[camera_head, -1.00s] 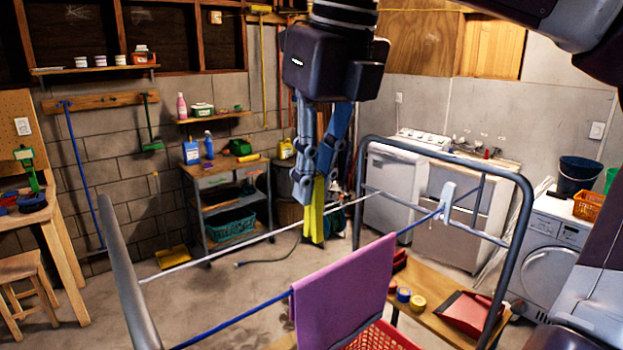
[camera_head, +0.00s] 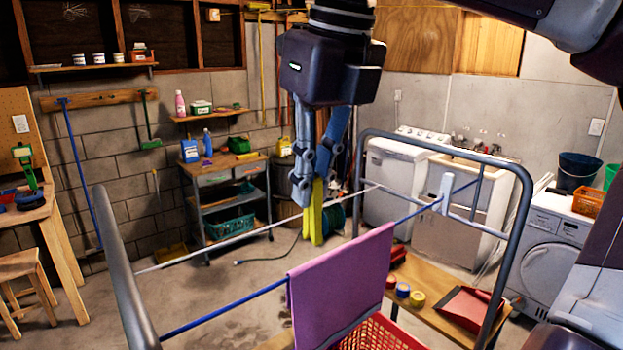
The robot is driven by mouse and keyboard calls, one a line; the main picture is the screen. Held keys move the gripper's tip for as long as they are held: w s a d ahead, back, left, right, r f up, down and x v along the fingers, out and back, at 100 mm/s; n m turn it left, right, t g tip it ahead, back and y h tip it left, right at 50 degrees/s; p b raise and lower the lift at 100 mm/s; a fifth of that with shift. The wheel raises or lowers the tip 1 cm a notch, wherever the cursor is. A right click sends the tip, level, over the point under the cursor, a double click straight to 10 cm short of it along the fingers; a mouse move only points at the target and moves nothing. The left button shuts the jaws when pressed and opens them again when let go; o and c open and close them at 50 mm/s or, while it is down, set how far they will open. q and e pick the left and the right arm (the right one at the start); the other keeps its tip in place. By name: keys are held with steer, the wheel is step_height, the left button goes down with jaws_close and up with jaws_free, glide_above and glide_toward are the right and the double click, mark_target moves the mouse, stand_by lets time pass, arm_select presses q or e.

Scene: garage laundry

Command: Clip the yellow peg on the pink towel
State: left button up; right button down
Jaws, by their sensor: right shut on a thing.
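The pink towel (camera_head: 342,278) hangs over the blue rail of the drying rack in the head view, looking purple-pink. My right gripper (camera_head: 314,190) comes down from the top middle, shut on the yellow peg (camera_head: 314,222). The peg points downward, above and behind the towel's left part in the picture, with a visible gap between its lower end and the towel's top edge. My left gripper is not in view.
The rack's grey frame (camera_head: 524,215) stands around the towel, with a white clip (camera_head: 446,188) on the blue rail at right. A red basket (camera_head: 372,338) sits below.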

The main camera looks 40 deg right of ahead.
mark_target(313, 227)
steer(key=shift+b+x, duration=0.5)
steer(key=shift+x, duration=0.3)
steer(key=shift+s+f+b, duration=0.1)
steer(key=shift+f+b, duration=1.2)
steer(key=shift+f, duration=0.4)
steer(key=shift+s+f+b, duration=0.15)
steer(key=shift+f+b, duration=1.15)
steer(key=shift+f, duration=0.35)
steer(key=c, duration=1.9)
jaws_free()
steer(key=shift+w, duration=0.1)
steer(key=shift+r, duration=0.1)
steer(key=v, duration=1.2)
steer(key=shift+a, duration=0.1)
